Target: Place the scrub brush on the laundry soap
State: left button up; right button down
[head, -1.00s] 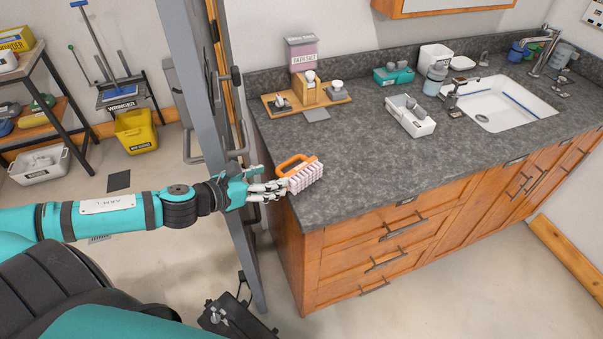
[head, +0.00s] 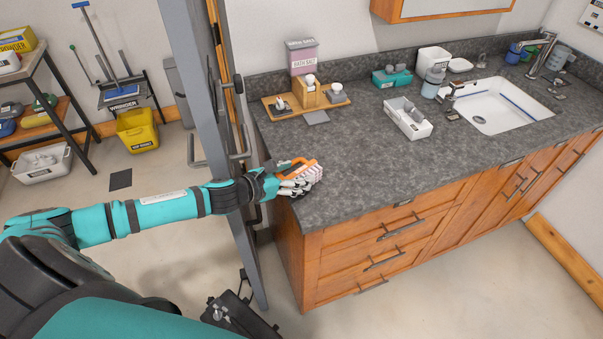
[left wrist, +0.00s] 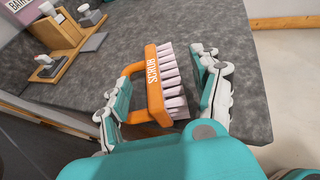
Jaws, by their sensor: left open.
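The scrub brush (head: 303,166) has an orange handled back and pale pink bristles. It lies on the near left corner of the grey counter. In the left wrist view the scrub brush (left wrist: 155,82), marked SCRUB, lies between the spread fingers of my left gripper (left wrist: 163,75). My left gripper (head: 298,183) is open, with its fingers on either side of the brush; some gap shows, and contact is unclear. In the head view the fingers hide part of the brush. I cannot make out which thing is the laundry soap. My right gripper is not in view.
A wooden tray (head: 272,111) with small items stands at the counter's back left, before a bath salt box (head: 302,58). A white bin (head: 407,121), a teal box (head: 393,77) and the sink (head: 500,108) lie to the right. The counter's middle is clear. A grey door (head: 205,100) stands beside my arm.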

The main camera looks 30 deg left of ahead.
aim_at(306, 171)
pick_arm(q)
jog(key=x, duration=0.3)
jog(key=shift+w+d+p, duration=0.2)
jog(key=shift+w+p, duration=0.05)
jog(key=shift+p, duration=0.1)
jog(key=shift+s, duration=0.1)
jog(key=shift+c, duration=1.1)
grip_shut()
jog(key=shift+r, duration=0.1)
